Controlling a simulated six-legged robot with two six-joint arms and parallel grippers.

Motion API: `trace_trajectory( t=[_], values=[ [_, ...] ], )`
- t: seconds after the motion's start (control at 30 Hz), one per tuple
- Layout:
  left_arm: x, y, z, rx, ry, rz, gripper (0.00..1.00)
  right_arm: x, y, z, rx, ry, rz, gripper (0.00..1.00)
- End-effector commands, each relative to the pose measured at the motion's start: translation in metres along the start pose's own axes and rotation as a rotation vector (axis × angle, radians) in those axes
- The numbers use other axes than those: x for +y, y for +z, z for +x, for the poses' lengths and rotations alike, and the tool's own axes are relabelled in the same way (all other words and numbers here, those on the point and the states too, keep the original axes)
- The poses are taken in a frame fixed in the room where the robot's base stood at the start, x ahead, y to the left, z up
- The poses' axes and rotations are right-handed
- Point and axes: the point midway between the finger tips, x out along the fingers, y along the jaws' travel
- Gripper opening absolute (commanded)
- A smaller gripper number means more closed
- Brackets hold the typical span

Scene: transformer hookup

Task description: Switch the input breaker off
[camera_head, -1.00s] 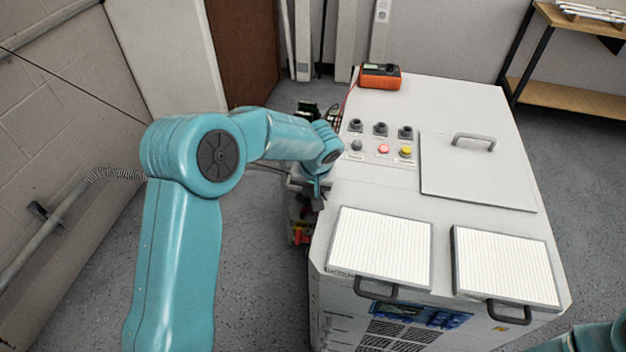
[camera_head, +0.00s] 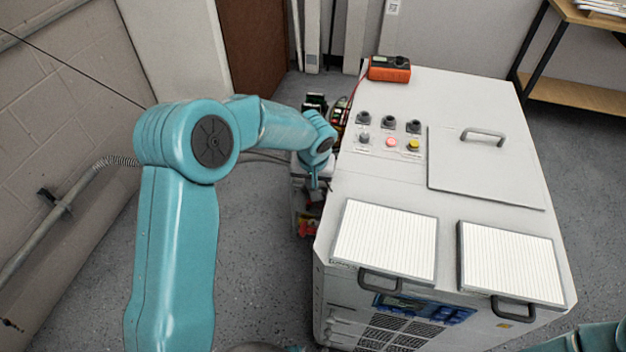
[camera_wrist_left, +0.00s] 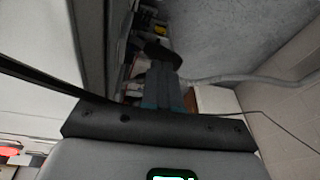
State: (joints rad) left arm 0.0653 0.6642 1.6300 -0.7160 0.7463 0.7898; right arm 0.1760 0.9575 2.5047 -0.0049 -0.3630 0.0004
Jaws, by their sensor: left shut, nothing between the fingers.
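A white transformer cabinet (camera_head: 385,180) stands right of my left arm. Its top carries black knobs, a grey knob, a red button (camera_head: 390,143) and a yellow button (camera_head: 413,146). I cannot pick out the input breaker; the cabinet's left side is largely hidden. My left gripper (camera_head: 314,184) is small in the head view, pointing down beside the cabinet's left edge. It is shut and empty; I cannot tell whether it touches anything. The left wrist view is dark, with a dark bar across it. My right gripper is out of view; only part of my right arm shows bottom right.
An orange meter (camera_head: 389,68) sits on the cabinet's far left corner. A cart with electrical parts (camera_head: 307,225) stands close left of the cabinet. Two white filter panels (camera_head: 386,240) lie at its front. A shelf (camera_head: 575,92) is back right. Grey floor is open left.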

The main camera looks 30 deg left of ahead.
Motion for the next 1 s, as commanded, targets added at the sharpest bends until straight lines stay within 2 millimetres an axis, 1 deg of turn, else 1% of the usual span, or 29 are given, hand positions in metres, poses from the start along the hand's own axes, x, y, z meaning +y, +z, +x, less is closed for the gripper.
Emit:
trace_trajectory(
  t=[0.37, 0.67, 0.77, 0.83, 1.0],
  values=[
    [-0.007, 0.0, 0.004, -0.011, 0.082, -0.02, 0.0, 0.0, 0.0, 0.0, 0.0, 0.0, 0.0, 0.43],
    [-0.019, 0.002, 0.017, -0.035, 0.25, -0.062, 0.0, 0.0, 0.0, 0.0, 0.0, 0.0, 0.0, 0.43],
    [-0.024, 0.002, 0.026, -0.045, 0.336, -0.084, 0.0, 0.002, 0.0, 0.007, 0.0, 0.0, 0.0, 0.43],
    [-0.027, 0.003, 0.033, -0.052, 0.4, -0.098, 0.0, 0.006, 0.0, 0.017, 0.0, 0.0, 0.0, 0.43],
    [-0.032, 0.006, 0.05, -0.07, 0.549, -0.127, 0.0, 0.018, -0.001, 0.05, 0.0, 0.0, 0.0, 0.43]
  ],
)
